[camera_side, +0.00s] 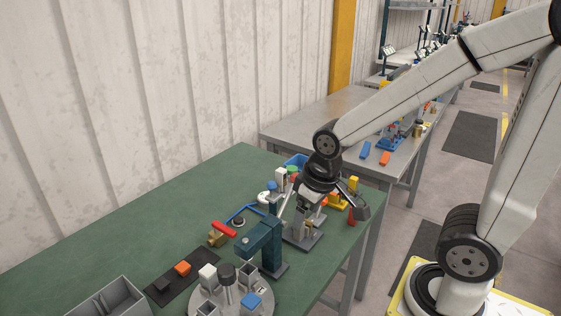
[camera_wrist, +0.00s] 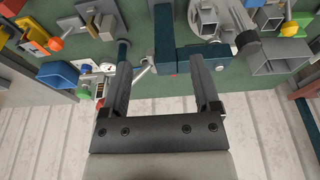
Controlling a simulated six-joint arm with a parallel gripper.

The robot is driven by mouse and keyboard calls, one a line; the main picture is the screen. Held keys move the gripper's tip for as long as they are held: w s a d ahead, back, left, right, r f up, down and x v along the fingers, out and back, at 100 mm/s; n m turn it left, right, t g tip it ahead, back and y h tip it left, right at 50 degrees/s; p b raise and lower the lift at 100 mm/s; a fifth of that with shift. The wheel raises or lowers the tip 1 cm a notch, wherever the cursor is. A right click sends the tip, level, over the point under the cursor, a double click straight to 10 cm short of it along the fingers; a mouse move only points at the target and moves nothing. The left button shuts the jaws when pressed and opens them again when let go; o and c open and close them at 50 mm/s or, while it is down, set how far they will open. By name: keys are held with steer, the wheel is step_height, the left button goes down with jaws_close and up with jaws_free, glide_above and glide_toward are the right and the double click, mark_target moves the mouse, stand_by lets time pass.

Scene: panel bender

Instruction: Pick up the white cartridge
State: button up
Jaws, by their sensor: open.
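A small upright white block (camera_side: 281,178), which may be the white cartridge, stands by the blue bin (camera_side: 295,161) at the far end of the green bench. Another white block (camera_side: 208,274) stands by the round turntable nearer the camera; I cannot tell for sure which is the cartridge. My gripper (camera_side: 305,208) points down over the bench's far end, close to the teal press. In the wrist view my gripper (camera_wrist: 160,52) has its two fingers apart, with nothing held between them. A small white part (camera_wrist: 86,67) shows beside the blue bin (camera_wrist: 58,74), left of the fingers.
The teal press (camera_side: 262,240) rises close to my gripper. The round grey turntable (camera_side: 228,302) carries several holders. A red-handled clamp (camera_side: 222,230) and a grey bin (camera_side: 112,300) are on the green bench (camera_side: 130,225). Its left part along the wall is bare.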

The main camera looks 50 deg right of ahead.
steer(key=w+v, duration=0.1)
steer(key=v, duration=0.5)
steer(key=m+g, duration=0.3)
steer(key=m, duration=1.5)
glide_above(281, 170)
steer(key=shift+d+f, duration=0.1)
steer(key=shift+f, duration=6.5)
jaws_close()
